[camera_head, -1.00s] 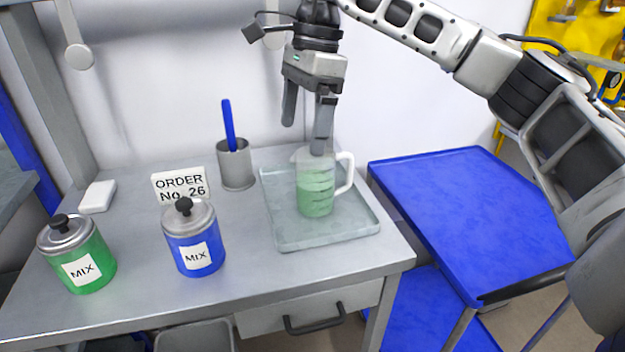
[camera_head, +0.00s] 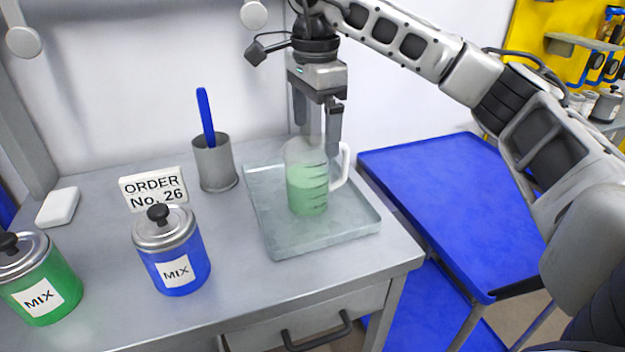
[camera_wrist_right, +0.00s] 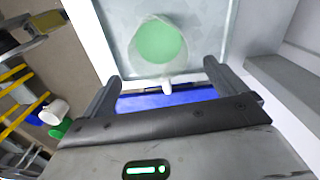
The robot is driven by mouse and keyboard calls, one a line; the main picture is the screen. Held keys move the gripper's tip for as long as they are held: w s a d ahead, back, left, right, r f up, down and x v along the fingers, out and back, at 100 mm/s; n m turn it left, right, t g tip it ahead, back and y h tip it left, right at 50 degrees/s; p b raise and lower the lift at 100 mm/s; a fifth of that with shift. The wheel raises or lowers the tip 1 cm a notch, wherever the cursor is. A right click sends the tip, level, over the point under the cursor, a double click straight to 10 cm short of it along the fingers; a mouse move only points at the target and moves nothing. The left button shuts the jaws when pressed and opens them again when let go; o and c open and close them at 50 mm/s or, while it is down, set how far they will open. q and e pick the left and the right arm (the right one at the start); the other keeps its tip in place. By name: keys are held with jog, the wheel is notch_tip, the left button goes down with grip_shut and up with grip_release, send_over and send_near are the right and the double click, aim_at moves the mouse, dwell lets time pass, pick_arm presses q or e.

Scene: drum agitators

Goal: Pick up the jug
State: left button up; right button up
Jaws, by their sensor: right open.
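The jug (camera_head: 307,187) is clear, with green liquid inside and a pale handle on its right side. It stands upright on a translucent tray (camera_head: 268,240) on the grey bench. My right gripper (camera_head: 318,135) points down at the jug's rim, with its fingers open. In the right wrist view the jug (camera_wrist_right: 158,46) lies ahead of the open fingers of my right gripper (camera_wrist_right: 160,75), with its handle pointing between them. I cannot tell whether the fingers touch the jug. My left gripper is not in view.
A blue MIX can (camera_head: 172,252) and a green MIX can (camera_head: 38,285) stand at the left. An order sign (camera_head: 154,188), a grey cup (camera_head: 214,163) with a blue stick, and a white block (camera_head: 58,206) are behind. A blue cart (camera_head: 450,200) stands right of the bench.

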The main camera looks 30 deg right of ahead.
aim_at(312, 147)
jog(key=f, duration=0.5)
jog(key=shift+a, duration=0.2)
jog(key=c, duration=1.4)
jog(key=shift+r, duration=0.1)
jog(key=c, duration=0.3)
jog(key=shift+r, duration=0.2)
